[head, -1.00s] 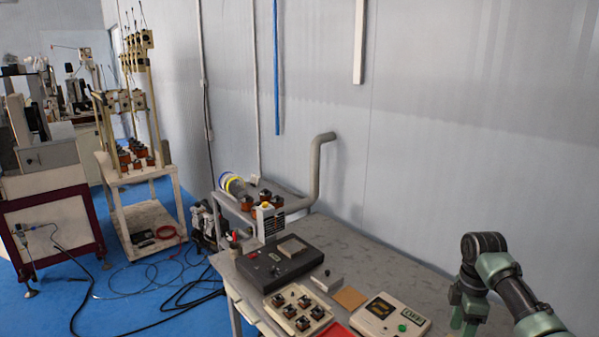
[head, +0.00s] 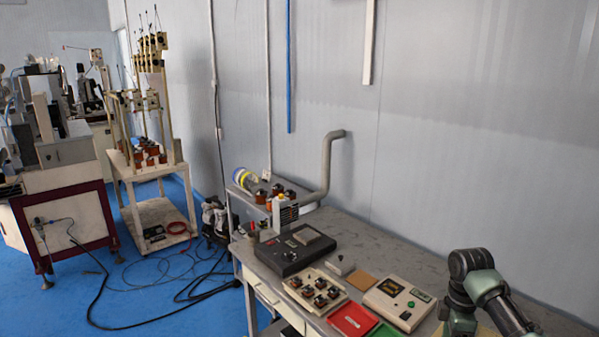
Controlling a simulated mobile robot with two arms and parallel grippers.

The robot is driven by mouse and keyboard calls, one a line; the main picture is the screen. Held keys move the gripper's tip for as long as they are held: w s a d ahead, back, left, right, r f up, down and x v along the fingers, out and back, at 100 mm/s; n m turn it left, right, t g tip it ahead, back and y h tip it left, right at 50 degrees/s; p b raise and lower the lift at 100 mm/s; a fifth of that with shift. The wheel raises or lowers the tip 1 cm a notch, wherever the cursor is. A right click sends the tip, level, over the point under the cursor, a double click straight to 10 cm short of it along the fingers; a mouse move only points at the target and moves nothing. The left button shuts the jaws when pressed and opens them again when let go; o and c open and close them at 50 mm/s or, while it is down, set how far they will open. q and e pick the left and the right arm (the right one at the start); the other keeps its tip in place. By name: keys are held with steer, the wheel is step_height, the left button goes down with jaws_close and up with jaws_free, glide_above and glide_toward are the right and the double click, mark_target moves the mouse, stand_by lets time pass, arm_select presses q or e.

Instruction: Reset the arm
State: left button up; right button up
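One of my arms, green and dark grey, shows at the lower right of the head view, bent at a joint beside the right end of the grey table (head: 390,233). It comes in from the right edge side. Its gripper is hidden or below the picture edge. My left arm and gripper are not in view.
On the table stand a black box (head: 291,256), a cream tray (head: 338,302) of several small coils, a red tray (head: 352,321), and a cream meter box (head: 399,300). A cream machine (head: 68,180) and a wire-spool cart (head: 150,172) stand left. Cables lie on the blue floor.

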steer(key=s+a+f+m+t, duration=0.2)
steer(key=s+a+f+m, duration=0.2)
steer(key=s+a+f, duration=1.1)
steer(key=s+r+m+t, duration=0.1)
steer(key=s+r+m, duration=0.3)
steer(key=s, duration=0.5)
steer(key=s+r+m+t, duration=0.1)
steer(key=s+r+m, duration=0.35)
steer(key=s, duration=0.45)
step_height(320, 180, down, 30)
steer(key=s+g+b, duration=0.1)
steer(key=s+b, duration=0.1)
steer(key=b, duration=0.3)
arm_select(q)
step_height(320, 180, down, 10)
steer(key=b, duration=0.5)
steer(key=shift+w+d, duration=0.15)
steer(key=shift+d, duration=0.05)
arm_select(e)
steer(key=s+d+f, duration=0.1)
steer(key=s+f, duration=0.7)
steer(key=f, duration=0.3)
steer(key=s+d+f+g, duration=0.1)
steer(key=s+f, duration=0.8)
steer(key=f, duration=0.2)
steer(key=shift+d+f, duration=0.2)
steer(key=shift+d, duration=0.2)
